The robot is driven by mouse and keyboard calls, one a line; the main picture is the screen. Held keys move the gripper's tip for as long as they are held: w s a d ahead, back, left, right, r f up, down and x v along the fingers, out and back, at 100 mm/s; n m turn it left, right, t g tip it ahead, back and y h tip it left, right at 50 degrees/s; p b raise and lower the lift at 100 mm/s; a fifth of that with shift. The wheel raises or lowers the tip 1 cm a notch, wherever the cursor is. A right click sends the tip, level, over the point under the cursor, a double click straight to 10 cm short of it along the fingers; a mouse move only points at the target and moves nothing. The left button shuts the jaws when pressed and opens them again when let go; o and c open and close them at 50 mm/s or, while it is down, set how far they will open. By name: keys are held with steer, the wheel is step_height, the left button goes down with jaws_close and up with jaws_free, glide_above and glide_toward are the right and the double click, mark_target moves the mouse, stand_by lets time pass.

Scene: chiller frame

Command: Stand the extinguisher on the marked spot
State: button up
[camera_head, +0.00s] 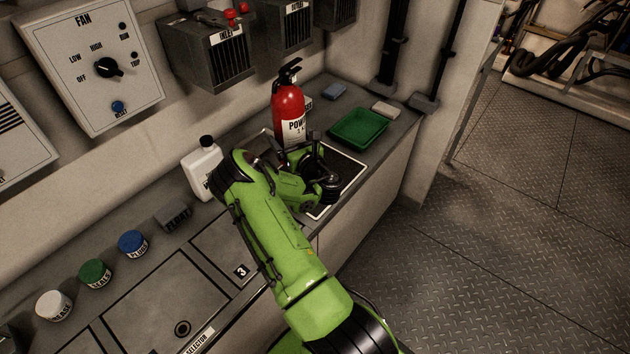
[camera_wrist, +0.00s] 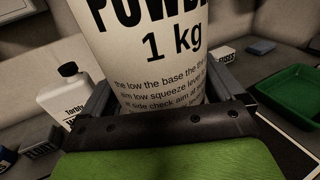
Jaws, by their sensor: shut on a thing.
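The red fire extinguisher (camera_head: 288,103) with a black handle and a white "POWDER 1 kg" label stands upright at the back of the counter, over or beside a white-outlined dark square. Its white label (camera_wrist: 150,50) fills the middle of the wrist view. My gripper (camera_head: 302,145) is shut on the extinguisher, with a finger on either side of it in the wrist view. The marked spot is the white-outlined square (camera_head: 350,174), partly covered by my arm. The extinguisher's base is hidden, so I cannot tell whether it touches the surface.
A white bottle (camera_head: 202,168) stands left of my arm. A green tray (camera_head: 360,128) lies to the right, with a blue block (camera_head: 334,91) and a pale block (camera_head: 385,109) near it. Several lidded jars and a dark block (camera_head: 174,214) line the counter's left. Wall boxes overhang the back.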

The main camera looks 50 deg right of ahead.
steer(key=s+d+f+h+b, duration=0.1)
steer(key=s+d+f+h, duration=0.1)
steer(key=s+d+f, duration=0.3)
steer(key=shift+m+g, duration=0.3)
steer(key=shift+m, duration=0.1)
steer(key=f+b, duration=0.1)
steer(key=f, duration=0.1)
steer(key=d+f+b, duration=0.1)
steer(key=f, duration=0.2)
steer(key=w+f+b, duration=0.1)
steer(key=f, duration=0.2)
steer(key=shift+d+f, duration=0.15)
steer(key=shift+f, duration=0.05)
steer(key=shift+f+b, duration=0.1)
steer(key=shift+b, duration=0.3)
steer(key=o, duration=1.7)
steer(key=shift+f, duration=0.15)
